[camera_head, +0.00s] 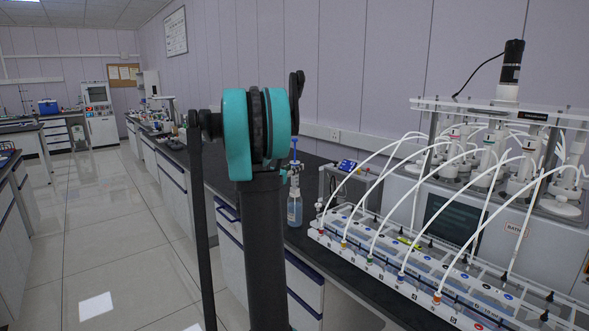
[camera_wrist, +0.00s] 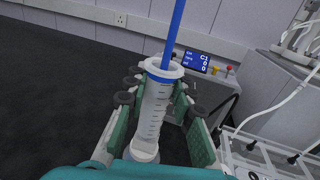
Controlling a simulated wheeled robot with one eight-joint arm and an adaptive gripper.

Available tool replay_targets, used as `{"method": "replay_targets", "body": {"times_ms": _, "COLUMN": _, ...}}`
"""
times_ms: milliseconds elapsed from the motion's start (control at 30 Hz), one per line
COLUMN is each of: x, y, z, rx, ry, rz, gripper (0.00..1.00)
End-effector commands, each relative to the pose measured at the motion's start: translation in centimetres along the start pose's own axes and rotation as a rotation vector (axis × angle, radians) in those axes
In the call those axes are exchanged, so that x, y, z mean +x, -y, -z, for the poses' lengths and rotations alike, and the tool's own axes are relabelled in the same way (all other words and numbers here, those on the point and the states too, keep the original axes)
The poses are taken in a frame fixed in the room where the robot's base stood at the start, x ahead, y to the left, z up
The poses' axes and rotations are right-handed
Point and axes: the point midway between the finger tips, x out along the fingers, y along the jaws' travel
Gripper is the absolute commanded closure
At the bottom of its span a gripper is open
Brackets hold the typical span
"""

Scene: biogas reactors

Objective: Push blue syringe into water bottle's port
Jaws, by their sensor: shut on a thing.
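The syringe (camera_wrist: 154,108) has a clear graduated barrel with a blue ring and a long blue plunger rod (camera_wrist: 176,28) rising out of its top. In the wrist view my gripper (camera_wrist: 157,96) has its teal-padded fingers on both sides of the barrel, shut on it. In the head view the blue plunger (camera_head: 295,146) stands roughly upright above the water bottle (camera_head: 294,209), which has bluish liquid and stands on the dark bench. My arm hides part of that area. Whether the syringe tip sits in the bottle's port cannot be told.
A small device with a blue display (camera_wrist: 193,61) stands just behind the syringe. The biogas rig (camera_head: 415,258) with several white tubes fills the bench to the right. The dark bench top (camera_wrist: 45,80) is clear at left in the wrist view.

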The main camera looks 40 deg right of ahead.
Motion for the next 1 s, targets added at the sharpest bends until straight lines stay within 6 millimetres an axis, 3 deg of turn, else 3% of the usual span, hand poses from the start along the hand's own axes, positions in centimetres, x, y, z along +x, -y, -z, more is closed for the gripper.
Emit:
{"method": "replay_targets", "body": {"times_ms": 67, "x": 0.0, "y": 0.0, "z": 0.0, "rx": 0.000, "ry": 0.000, "rz": 0.000, "gripper": 1.00}}
{"method": "replay_targets", "body": {"times_ms": 100, "x": 0.0, "y": 0.0, "z": 0.0, "rx": 0.000, "ry": 0.000, "rz": 0.000, "gripper": 0.75}}
{"method": "replay_targets", "body": {"times_ms": 300, "x": 0.0, "y": 0.0, "z": 0.0, "rx": 0.000, "ry": 0.000, "rz": 0.000, "gripper": 0.52}}
{"method": "replay_targets", "body": {"times_ms": 667, "x": -0.5, "y": -0.1, "z": 0.0, "rx": 0.000, "ry": 0.000, "rz": -0.001, "gripper": 0.52}}
{"method": "replay_targets", "body": {"times_ms": 767, "x": -1.6, "y": -0.1, "z": 0.0, "rx": 0.000, "ry": 0.000, "rz": -0.002, "gripper": 0.52}}
{"method": "replay_targets", "body": {"times_ms": 1000, "x": -6.4, "y": -0.1, "z": 0.0, "rx": 0.000, "ry": 0.000, "rz": -0.004, "gripper": 0.52}}
